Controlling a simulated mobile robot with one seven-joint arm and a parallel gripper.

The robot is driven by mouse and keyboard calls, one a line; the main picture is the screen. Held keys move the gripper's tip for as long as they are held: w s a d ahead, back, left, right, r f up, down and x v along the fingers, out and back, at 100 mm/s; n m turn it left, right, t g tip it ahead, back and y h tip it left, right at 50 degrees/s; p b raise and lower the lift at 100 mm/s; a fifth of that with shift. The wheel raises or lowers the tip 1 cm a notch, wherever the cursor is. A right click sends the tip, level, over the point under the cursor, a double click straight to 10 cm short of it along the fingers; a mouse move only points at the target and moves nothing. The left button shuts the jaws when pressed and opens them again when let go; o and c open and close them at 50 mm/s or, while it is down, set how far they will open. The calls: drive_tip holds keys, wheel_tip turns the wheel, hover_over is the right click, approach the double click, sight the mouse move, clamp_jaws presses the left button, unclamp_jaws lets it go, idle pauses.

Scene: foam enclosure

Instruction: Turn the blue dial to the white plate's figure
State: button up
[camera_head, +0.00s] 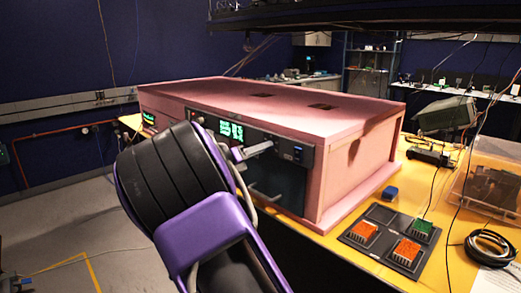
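The pink foam enclosure (330,110) stands on the yellow table, with a dark control panel along its front. A small blue part (298,151) shows at the panel's right end; it may be the blue dial, but it is too small to read its setting. I cannot make out a white plate or its figure. My purple and black arm covers the panel's left and lower front. A pale grey piece (255,149) sticks out past my arm in front of the panel; I cannot tell whether it is my gripper. The fingertips cannot be made out.
Green lit displays (231,130) show on the panel. On the table at the right are a small blue block (390,193), a black tray (363,253) with orange and green pieces, a coiled black cable (489,246) and a clear bin (490,180).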

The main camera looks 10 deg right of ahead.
clamp_jaws()
drive_tip(key=shift+m, duration=0.3)
drive_tip(key=m+b, duration=0.4)
drive_tip(key=m, duration=1.5)
drive_tip(key=shift+b, duration=0.35)
drive_tip(key=shift+m, duration=0.5)
drive_tip(key=o, duration=0.7)
unclamp_jaws()
drive_tip(key=shift+c, duration=0.2)
